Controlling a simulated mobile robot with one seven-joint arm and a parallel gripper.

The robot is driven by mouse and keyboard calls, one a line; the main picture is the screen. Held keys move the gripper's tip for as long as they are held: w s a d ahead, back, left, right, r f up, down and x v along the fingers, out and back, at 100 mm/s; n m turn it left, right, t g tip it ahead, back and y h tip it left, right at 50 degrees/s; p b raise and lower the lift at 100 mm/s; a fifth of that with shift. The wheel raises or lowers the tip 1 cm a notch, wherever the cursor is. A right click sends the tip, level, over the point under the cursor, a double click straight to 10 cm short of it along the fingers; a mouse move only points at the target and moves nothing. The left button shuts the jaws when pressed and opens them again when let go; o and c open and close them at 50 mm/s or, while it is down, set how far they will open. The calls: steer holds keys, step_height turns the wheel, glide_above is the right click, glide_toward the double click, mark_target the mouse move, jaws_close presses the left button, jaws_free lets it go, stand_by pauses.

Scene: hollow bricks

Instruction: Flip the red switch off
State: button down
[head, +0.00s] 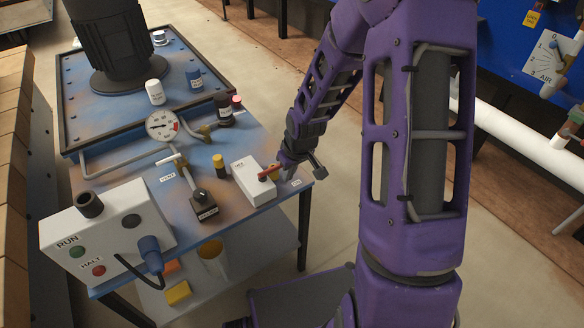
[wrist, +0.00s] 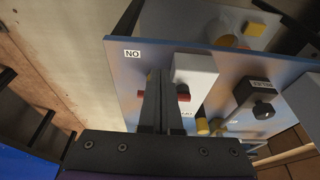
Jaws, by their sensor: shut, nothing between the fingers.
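The red switch (head: 268,173) is a short red bar on a small white box (head: 255,188) at the right edge of the blue table. The bar sticks out from the box on the side facing my gripper. An ON label (head: 296,183) lies on the tabletop just right of the box. My gripper (head: 282,170) is shut and empty, right beside the bar. In the wrist view, its dark fingers (wrist: 159,78) cross in front of the red switch (wrist: 183,92), which shows on both sides of them. I cannot tell whether they touch.
A RUN/HALT box (head: 110,238), a gauge (head: 162,126) and several bottles occupy the table. Open floor lies to its right.

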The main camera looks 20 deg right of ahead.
mark_target(278, 167)
steer(key=shift+w+a+f, duration=0.15)
steer(key=shift+w+a, duration=0.05)
steer(key=shift+w, duration=0.45)
steer(key=shift+w+a+f, duration=0.1)
steer(key=shift+w+a, duration=0.1)
steer(key=shift+w, duration=0.4)
steer(key=shift+w+a+f, duration=0.15)
steer(key=shift+w+a, duration=0.05)
steer(key=shift+w, duration=0.45)
